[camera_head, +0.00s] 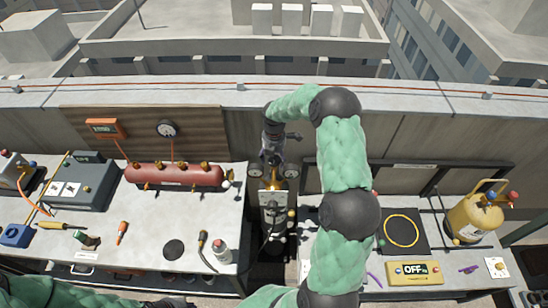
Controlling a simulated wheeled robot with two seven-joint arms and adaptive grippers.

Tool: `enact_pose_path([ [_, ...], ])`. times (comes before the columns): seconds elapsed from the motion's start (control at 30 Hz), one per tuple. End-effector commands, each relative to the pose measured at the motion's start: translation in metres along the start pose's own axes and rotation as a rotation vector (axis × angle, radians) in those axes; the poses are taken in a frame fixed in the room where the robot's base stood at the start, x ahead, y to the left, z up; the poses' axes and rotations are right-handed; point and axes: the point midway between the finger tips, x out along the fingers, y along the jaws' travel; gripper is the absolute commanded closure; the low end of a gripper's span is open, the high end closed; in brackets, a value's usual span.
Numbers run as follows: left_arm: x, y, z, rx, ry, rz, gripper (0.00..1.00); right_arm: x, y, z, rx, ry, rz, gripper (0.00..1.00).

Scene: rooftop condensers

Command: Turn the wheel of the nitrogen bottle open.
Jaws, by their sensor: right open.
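The nitrogen bottle (273,198) stands upright in the gap between the two benches, with a brass fitting at its top and a round gauge on each side, the left gauge (256,170) and the right gauge (291,171). My right arm arches over from the front, and my right gripper (272,157) points down at the bottle's top. The gripper is open. Its dark body covers the top of the bottle, so I cannot make out the wheel or tell whether the fingers touch it. My left gripper is not in view; part of my left arm shows at the lower left.
The left bench (140,215) carries a red horizontal tank (175,174), a grey case (78,183) and small tools. The right bench (370,262) holds a yellow cylinder (474,220) and a yellow OFF box (414,272). A parapet (200,95) runs behind.

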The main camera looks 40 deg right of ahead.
Motion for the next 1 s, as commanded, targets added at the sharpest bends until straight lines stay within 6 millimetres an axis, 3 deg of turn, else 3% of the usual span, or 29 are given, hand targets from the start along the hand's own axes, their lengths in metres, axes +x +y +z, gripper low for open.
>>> enact_pose_path([
  [0.23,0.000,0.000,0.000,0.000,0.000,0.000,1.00,-0.012,0.000,0.001,0.000,-0.001,0.001,0.27],
  [0.7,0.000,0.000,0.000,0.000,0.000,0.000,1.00,-0.098,0.001,0.000,-0.001,-0.001,0.002,0.27],
  [1.0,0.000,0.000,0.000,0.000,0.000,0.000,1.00,-0.119,0.000,0.000,-0.001,0.000,0.000,0.27],
])
